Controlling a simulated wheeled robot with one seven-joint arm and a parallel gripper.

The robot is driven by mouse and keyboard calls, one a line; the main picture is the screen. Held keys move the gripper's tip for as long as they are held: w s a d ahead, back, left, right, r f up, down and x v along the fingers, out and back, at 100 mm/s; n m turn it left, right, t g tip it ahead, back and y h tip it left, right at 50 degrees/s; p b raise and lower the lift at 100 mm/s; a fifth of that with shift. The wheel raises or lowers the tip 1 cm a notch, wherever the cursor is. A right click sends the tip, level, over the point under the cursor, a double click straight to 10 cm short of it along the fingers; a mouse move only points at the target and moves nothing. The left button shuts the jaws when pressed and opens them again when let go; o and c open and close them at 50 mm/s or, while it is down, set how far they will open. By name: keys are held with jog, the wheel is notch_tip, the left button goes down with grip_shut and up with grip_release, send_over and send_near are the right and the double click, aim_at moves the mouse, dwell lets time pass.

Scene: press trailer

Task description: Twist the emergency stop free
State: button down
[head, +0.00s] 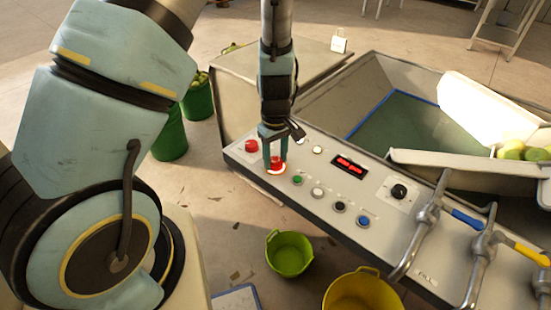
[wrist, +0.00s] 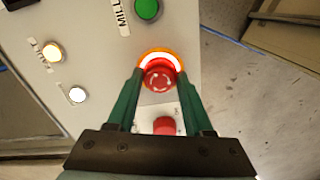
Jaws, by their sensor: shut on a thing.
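The emergency stop is a red mushroom button with white arrows and a lit orange-white ring (wrist: 160,77) on the grey control panel. In the head view it (head: 276,163) sits near the panel's left end. My gripper (head: 274,159) points down at it, with a green finger on each side of the red head. In the wrist view my gripper (wrist: 160,92) is shut on the button. Its lower edge lies between the fingers. Whether the button is pressed in or raised I cannot tell.
A second red knob (head: 251,146) is close by the gripper; it also shows between the fingers in the wrist view (wrist: 164,126). A green button (head: 297,180), several other buttons, a red display (head: 349,166) and valve levers (head: 467,219) line the panel. Green (head: 289,254) and yellow buckets stand below.

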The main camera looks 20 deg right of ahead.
aim_at(275, 159)
jog(key=shift+m, duration=1.1)
jog(key=shift+c, duration=1.5)
grip_release()
notch_tip(275, 159, up, 11)
jog(key=b, duration=0.1)
jog(key=shift+f, duration=0.1)
